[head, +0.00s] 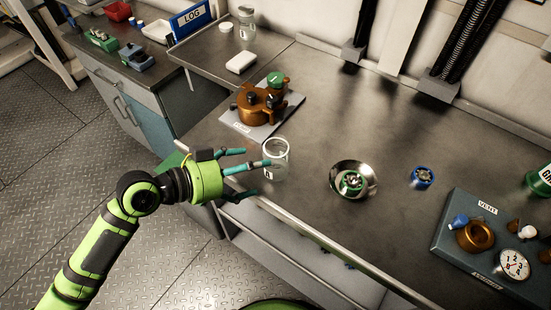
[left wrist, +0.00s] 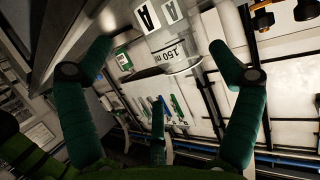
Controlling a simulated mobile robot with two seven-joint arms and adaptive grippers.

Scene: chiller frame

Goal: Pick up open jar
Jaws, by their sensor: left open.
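The open jar (head: 276,158) is clear glass with a letter A label and stands upright near the front edge of the dark bench. I cannot tell whether a finger touches the glass. In the left wrist view the left gripper (left wrist: 160,62) has its fingers spread. My right gripper is not in view.
A brown device with a green knob (head: 262,103) sits on a pale plate behind the jar. A steel bowl (head: 353,180) holding a green part is to the right, then a blue valve part (head: 422,177) and a vent panel (head: 490,245). The bench's front rail (head: 320,235) runs below the jar.

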